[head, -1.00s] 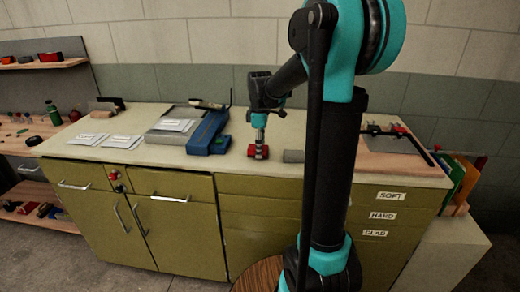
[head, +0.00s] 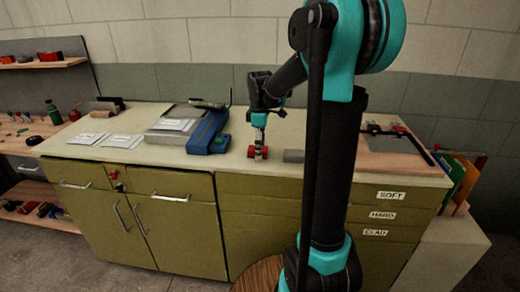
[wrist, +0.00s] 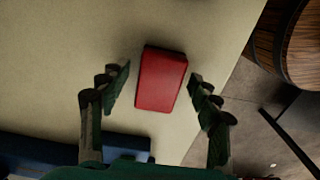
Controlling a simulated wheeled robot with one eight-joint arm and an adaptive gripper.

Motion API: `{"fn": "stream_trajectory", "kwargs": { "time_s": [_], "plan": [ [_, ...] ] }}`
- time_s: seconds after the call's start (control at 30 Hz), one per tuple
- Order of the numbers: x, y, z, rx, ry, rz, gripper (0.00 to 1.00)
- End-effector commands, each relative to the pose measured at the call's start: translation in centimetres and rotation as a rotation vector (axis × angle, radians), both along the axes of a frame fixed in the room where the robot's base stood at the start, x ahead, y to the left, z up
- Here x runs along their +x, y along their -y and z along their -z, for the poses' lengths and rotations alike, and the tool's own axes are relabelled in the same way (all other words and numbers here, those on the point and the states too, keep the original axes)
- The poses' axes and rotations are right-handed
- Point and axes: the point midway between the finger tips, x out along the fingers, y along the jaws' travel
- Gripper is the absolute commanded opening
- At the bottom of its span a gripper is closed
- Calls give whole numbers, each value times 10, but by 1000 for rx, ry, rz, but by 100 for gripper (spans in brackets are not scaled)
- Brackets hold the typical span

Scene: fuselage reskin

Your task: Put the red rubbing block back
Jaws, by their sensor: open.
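The red rubbing block (wrist: 161,79) lies flat on the pale benchtop near its front edge. In the head view the block (head: 264,153) shows as small red patches at the foot of my gripper (head: 258,146), which points straight down and partly hides it. In the wrist view my gripper (wrist: 163,86) is open, with one finger on each side of the block. A gap shows between the block and each finger. The height of the fingertips above the benchtop is hard to tell.
A blue tool (head: 208,133) lies just left of the gripper. A grey cylinder (head: 294,156) lies close on the right. White label cards (head: 121,141) are further left. Drawers marked SOFT, HARD and GLAD (head: 375,232) are at the right front. A round wooden top (head: 259,275) stands in front.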

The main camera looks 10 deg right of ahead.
Motion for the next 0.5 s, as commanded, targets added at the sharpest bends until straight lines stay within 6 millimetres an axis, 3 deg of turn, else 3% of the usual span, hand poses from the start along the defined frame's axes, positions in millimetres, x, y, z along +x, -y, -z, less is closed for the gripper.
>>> {"fn": "stream_trajectory", "kwargs": {
  "time_s": [0.5],
  "plan": [
    [-1, 0, -92, 0, 0, 0, 63]
  ]
}}
